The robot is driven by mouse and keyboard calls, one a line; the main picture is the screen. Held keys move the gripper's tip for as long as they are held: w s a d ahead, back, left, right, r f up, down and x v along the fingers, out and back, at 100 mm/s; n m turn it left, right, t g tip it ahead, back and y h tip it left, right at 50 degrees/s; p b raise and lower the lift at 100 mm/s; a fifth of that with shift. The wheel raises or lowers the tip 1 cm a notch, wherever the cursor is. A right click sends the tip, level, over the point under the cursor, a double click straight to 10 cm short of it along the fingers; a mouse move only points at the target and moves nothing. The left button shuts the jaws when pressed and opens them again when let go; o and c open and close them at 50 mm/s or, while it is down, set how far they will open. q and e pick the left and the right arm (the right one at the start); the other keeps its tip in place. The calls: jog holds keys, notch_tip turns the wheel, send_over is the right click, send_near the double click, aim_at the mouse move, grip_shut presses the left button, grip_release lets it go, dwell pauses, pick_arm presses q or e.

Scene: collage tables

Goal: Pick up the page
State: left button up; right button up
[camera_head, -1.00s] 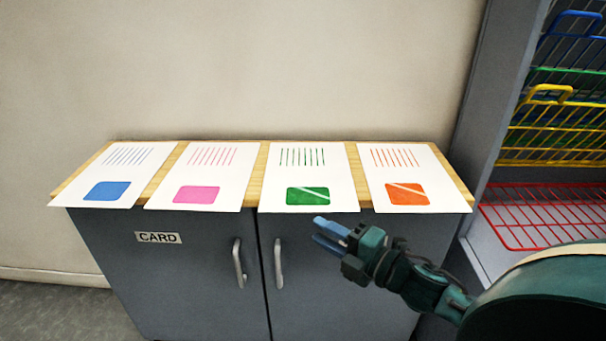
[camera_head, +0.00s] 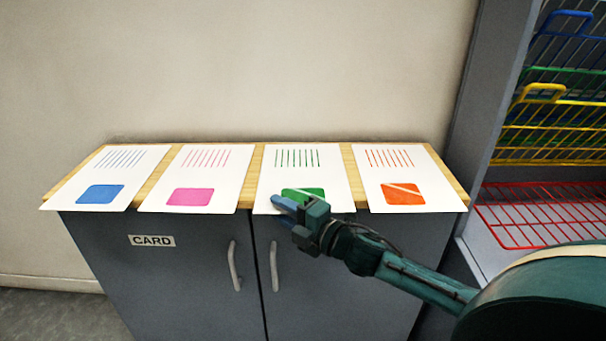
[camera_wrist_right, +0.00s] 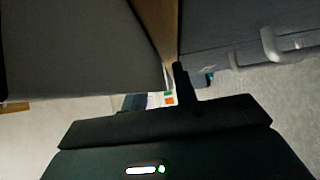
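Several white pages lie in a row on the wooden cabinet top, their front edges overhanging it. The page with green lines and a green block (camera_head: 298,178) is second from the right. My right gripper (camera_head: 281,209) is at its front edge, with one blue finger over the page's lower part and the other lower down. In the right wrist view its fingers (camera_wrist_right: 158,101) are apart, and the grey, shaded page (camera_wrist_right: 80,50) reaches in near them. I cannot tell whether they touch it. My left gripper is not in view.
Beside it lie the blue page (camera_head: 124,175), pink page (camera_head: 196,175) and orange page (camera_head: 398,175). The grey cabinet (camera_head: 200,270) below has a CARD label and two handles. At right a rack holds coloured wire shelves, a red shelf (camera_head: 530,215) lowest.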

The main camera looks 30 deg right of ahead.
jog(key=shift+w+a, duration=0.1)
jog(key=shift+w, duration=0.15)
grip_shut()
dwell(0.4)
